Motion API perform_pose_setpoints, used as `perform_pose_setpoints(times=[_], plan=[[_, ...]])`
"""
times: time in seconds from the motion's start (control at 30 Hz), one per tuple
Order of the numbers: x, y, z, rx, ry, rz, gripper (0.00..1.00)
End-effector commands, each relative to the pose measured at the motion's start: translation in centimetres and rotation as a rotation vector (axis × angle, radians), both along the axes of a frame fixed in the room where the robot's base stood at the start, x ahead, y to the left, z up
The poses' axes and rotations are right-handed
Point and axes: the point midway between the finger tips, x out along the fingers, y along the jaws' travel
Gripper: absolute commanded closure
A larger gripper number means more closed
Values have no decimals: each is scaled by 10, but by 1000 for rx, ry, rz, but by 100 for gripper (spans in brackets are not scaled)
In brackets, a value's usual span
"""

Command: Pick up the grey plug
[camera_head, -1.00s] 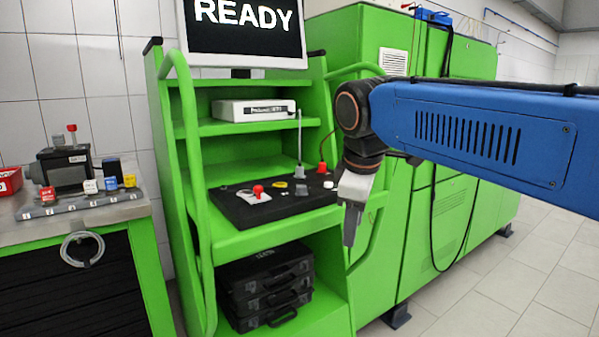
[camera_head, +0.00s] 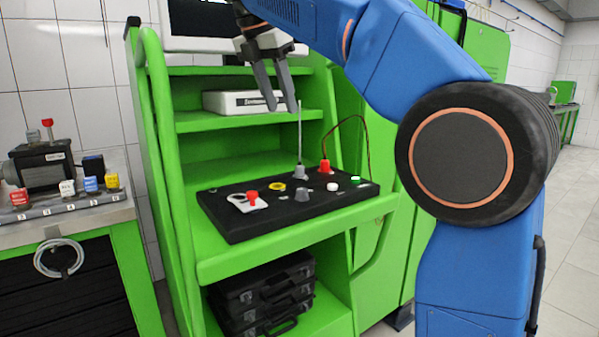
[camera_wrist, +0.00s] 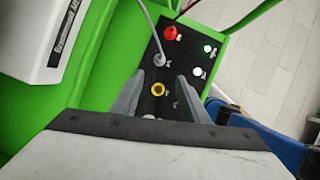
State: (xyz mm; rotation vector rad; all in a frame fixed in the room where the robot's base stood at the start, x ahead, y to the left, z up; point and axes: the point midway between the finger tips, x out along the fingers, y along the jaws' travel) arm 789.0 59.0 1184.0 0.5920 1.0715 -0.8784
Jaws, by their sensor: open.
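The grey plug (camera_head: 299,171) stands upright in the black panel (camera_head: 240,225), with a thin grey cable rising from it. It also shows in the wrist view (camera_wrist: 160,60), just beyond my fingertips and roughly in line with the space between them. My gripper (camera_head: 282,106) is open and empty, fingers pointing down, above the panel and higher than the plug. In the wrist view my gripper (camera_wrist: 161,76) has its two fingers spread either side of a yellow ring (camera_wrist: 158,89) below the plug in the picture.
A red plug (camera_head: 325,166) with a dark cable stands right beside the grey plug. A red switch (camera_head: 252,197), a grey knob (camera_head: 303,195), a white button (camera_head: 332,187) and a green-lit button (camera_head: 356,180) share the panel. A white box (camera_head: 235,101) sits on the shelf above.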

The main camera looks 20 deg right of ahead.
Motion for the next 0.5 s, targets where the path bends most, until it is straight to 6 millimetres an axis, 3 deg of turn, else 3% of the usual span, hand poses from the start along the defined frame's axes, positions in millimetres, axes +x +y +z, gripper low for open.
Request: perform_pose_setpoints(times=[0.17, 0.5], plan=[[3, -4, -12, -5, 6, 9, 59], [15, -23, -68, -5, 7, 7, 59]])
